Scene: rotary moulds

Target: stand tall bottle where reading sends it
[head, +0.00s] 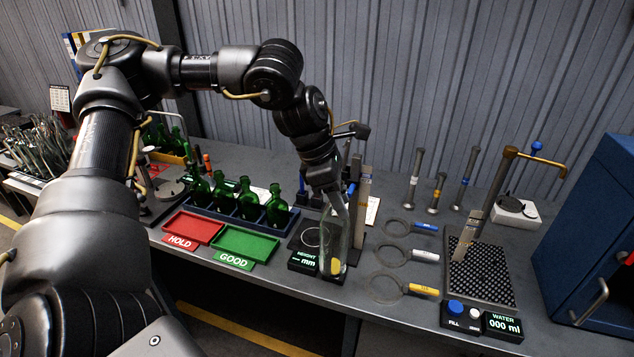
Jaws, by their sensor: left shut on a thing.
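My left gripper (331,198) points down and is shut on a tall clear glass bottle (337,237) with a yellow patch near its base. The bottle is close to upright, at the front right of the height gauge's dark plate (296,240); I cannot tell whether its base touches anything. The gauge's display (305,261) reads "HEIGHT" with a dash before "mm". The red HOLD tray (193,229) and green GOOD tray (246,243) lie to the left, both empty. My right gripper is not in view.
Several green bottles (245,197) stand in a dark rack behind the trays. Three ring gauges (390,287) lie to the right. Beyond them are a water stand with a perforated plate (487,277), a display (502,325) reading "000 ml", and a blue cabinet (598,225).

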